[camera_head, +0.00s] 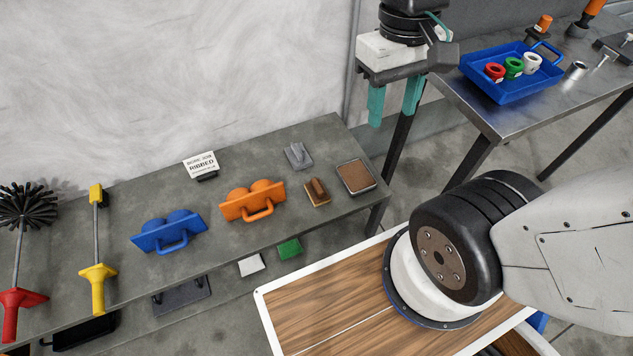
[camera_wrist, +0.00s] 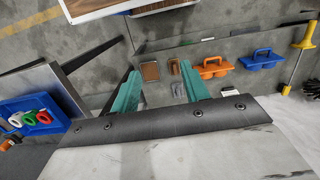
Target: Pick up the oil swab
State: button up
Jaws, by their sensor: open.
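The rod with a yellow handle and a small yellow head (camera_head: 98,235) is the likeliest oil swab, though no label confirms it. It lies on the grey bench at the left; its handle end shows at the upper right of the wrist view (camera_wrist: 303,36). My gripper (camera_head: 394,116), with teal fingers, is open and empty above the bench's right end, far from the rod. In the wrist view its fingers (camera_wrist: 160,74) are spread, with a brown-topped pad (camera_wrist: 150,71) and a brown block (camera_wrist: 173,67) far beyond them.
On the grey bench (camera_head: 335,135) are a black brush with a red handle (camera_head: 20,245), a blue twin holder (camera_head: 168,232), an orange twin holder (camera_head: 252,200) and a "RIBBED" sign (camera_head: 201,165). A steel table with a blue tray (camera_head: 500,88) stands right. A wooden top (camera_head: 310,310) is in front.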

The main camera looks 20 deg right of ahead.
jog(key=w+a+f+g, duration=0.1)
jog(key=w+f, duration=0.3)
jog(key=f, duration=0.3)
jog(key=w+f+g, duration=0.2)
jog(key=w+f, duration=0.3)
jog(key=f, duration=0.3)
jog(key=t, duration=0.4)
send_over(318, 185)
jog(key=f, duration=2.6)
jog(key=shift+a+f, duration=0.1)
jog(key=shift+a, duration=0.3)
jog(key=shift+d+f, duration=0.2)
jog(key=shift+f, duration=1.7)
jog(key=shift+d+f, duration=0.15)
jog(key=shift+f, duration=1.75)
grip_shut()
